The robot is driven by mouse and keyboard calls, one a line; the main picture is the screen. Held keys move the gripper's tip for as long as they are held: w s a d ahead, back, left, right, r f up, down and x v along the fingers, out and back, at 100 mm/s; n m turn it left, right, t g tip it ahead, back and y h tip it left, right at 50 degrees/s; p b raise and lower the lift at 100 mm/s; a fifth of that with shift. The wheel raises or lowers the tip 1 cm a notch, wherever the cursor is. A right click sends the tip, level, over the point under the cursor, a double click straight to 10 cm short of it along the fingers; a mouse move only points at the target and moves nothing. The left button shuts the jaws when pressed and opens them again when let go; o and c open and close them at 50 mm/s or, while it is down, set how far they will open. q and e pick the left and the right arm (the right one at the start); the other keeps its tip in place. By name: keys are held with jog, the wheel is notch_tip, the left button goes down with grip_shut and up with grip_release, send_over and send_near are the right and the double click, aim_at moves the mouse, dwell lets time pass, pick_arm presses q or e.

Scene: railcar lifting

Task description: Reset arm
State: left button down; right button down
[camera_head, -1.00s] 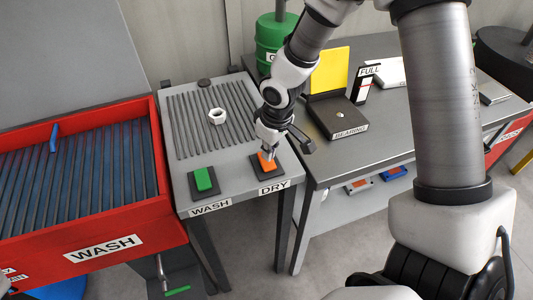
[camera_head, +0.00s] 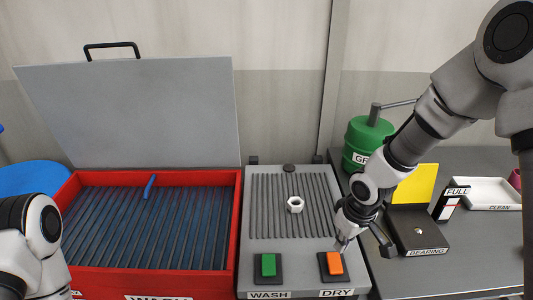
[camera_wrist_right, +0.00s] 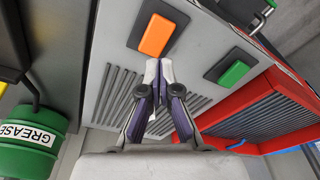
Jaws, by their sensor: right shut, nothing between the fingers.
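My right gripper (camera_head: 343,243) is shut and empty, just above and behind the orange DRY button (camera_head: 334,263) in the head view. In the right wrist view its fingertips (camera_wrist_right: 159,66) are together, close to the orange button (camera_wrist_right: 156,37); I cannot tell whether they touch it. The green WASH button (camera_head: 268,265) sits to the left on the same grey panel. A white hex nut (camera_head: 295,204) lies on the ribbed part of the panel. My left arm shows at the left edge, but its gripper is out of view.
A red wash tank (camera_head: 240,225) with a raised grey lid (camera_head: 135,110) stands left. Right are a green grease canister (camera_head: 365,140), a black bearing box (camera_head: 415,232) with a yellow lid, a FULL marker (camera_head: 447,205) and a white CLEAN tray (camera_head: 485,206) on a dark table.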

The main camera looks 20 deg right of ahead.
jog(key=s+a+f+m+g, duration=0.1)
jog(key=s+a+f+g, duration=0.2)
jog(key=s+f, duration=0.9)
jog(key=s+a+f+m+g, duration=0.2)
jog(key=s+f, duration=0.9)
jog(key=s, duration=0.3)
jog(key=w+t, duration=0.2)
jog(key=w, duration=0.1)
jog(key=w+d+t, duration=0.1)
jog(key=w, duration=0.1)
jog(key=shift+m+h, duration=0.3)
jog(key=shift+m, duration=0.1)
